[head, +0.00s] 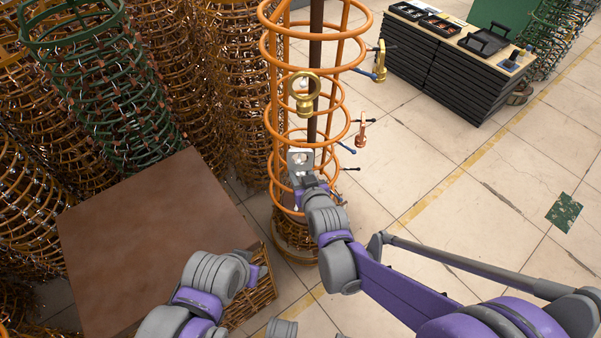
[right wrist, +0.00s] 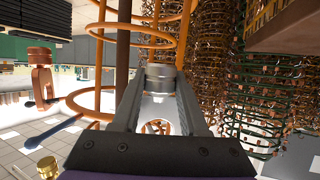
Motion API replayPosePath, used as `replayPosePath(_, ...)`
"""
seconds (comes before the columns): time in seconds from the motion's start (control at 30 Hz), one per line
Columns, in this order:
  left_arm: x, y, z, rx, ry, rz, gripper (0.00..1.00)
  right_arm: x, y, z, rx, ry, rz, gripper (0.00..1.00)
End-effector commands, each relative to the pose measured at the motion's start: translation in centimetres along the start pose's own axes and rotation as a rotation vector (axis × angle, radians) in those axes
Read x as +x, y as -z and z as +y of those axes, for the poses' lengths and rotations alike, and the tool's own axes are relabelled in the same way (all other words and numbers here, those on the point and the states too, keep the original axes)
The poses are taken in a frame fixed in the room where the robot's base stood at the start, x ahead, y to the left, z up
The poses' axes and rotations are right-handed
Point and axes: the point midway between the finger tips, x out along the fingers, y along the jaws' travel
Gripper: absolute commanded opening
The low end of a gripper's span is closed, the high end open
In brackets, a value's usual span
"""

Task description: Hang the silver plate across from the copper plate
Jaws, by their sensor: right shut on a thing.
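The silver plate (head: 299,158) is at the front of the orange hoop rack (head: 272,120). My right gripper (head: 308,180) is shut on it. In the right wrist view the silver plate's rounded end (right wrist: 160,78) shows between the fingers (right wrist: 158,105), close to the hoops. I cannot tell whether it touches the rack. The copper plate (head: 361,136) hangs at the rack's right side by a black-tipped peg; it also shows at the left of the right wrist view (right wrist: 42,84). Of my left arm only links show at the bottom; its gripper is out of sight.
Gold pieces hang on the rack at its front (head: 304,94) and upper right (head: 380,66). Blue-tipped pegs (head: 347,148) stick out right. A brown tabletop (head: 150,240) is at left, wire coil stacks (head: 110,90) behind it. A tray-topped black stack (head: 440,65) stands back right. The floor between is clear.

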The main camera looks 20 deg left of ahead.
Motion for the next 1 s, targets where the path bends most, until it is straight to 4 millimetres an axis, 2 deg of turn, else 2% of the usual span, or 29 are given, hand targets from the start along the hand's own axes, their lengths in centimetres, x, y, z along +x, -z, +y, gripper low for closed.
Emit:
replayPosePath(0.9, 0.60, -0.20, 0.00, 0.000, 0.000, -0.002, 0.50, 0.39, -0.52, 0.08, 0.000, 0.000, 0.000, 0.00)
replayPosePath(0.93, 0.60, -0.20, 0.00, 0.000, 0.000, -0.002, 0.50, 0.39, -0.52, 0.09, 0.000, 0.000, 0.000, 0.48)
replayPosePath(1.0, 0.59, -0.19, 0.00, 0.000, 0.000, -0.002, 0.50, 0.38, -0.52, 0.09, 0.000, 0.000, 0.000, 0.61)
